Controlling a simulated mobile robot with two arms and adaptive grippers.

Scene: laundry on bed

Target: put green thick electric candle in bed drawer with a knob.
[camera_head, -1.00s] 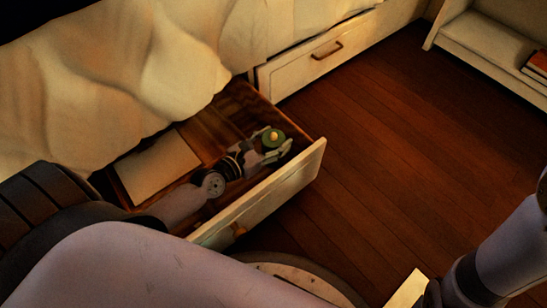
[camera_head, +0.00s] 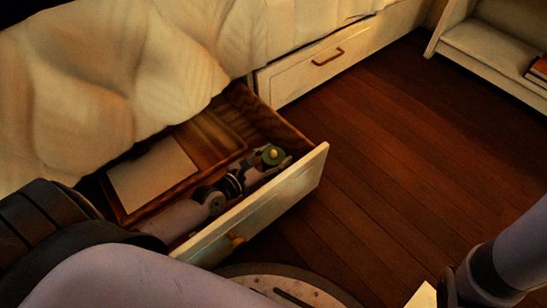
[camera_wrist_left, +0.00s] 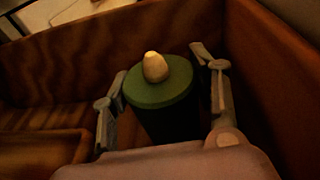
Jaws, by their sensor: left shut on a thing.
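The green thick candle (camera_head: 271,155) is inside the open drawer, near its front right corner. In the left wrist view the candle (camera_wrist_left: 160,84) stands upright, with a pale flame-shaped tip on its green top. My left gripper (camera_head: 272,161) is down in the drawer and shut on the candle; its two fingers (camera_wrist_left: 160,90) flank it. The candle's base is hidden, so I cannot tell if it touches the drawer floor. The open drawer (camera_head: 290,185) has a pale front with a round knob (camera_head: 237,241). My right gripper is not clearly visible; only part of the right arm shows.
A white flat item (camera_head: 150,175) lies in a wooden tray (camera_head: 215,133) in the drawer. A closed drawer with a handle (camera_head: 328,57) is farther along the bed. Rumpled bedding (camera_head: 110,90) hangs above. A shelf (camera_head: 490,50) stands far right. The wooden floor (camera_head: 400,140) is clear.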

